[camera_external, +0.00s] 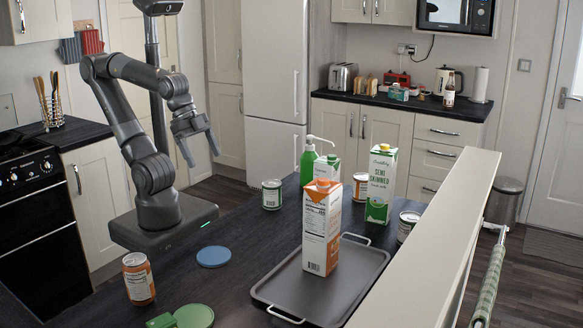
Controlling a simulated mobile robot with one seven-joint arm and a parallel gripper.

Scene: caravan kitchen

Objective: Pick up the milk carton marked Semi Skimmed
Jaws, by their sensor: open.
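The milk carton marked Semi Skimmed (380,186), white and green, stands upright on the dark counter behind the tray.
The orange carton stands on a grey tray (283,291). A green pump bottle (307,163) and cans (271,194) (361,187) (408,225) stand near the cartons. A raised pale ledge (430,245) borders the right.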

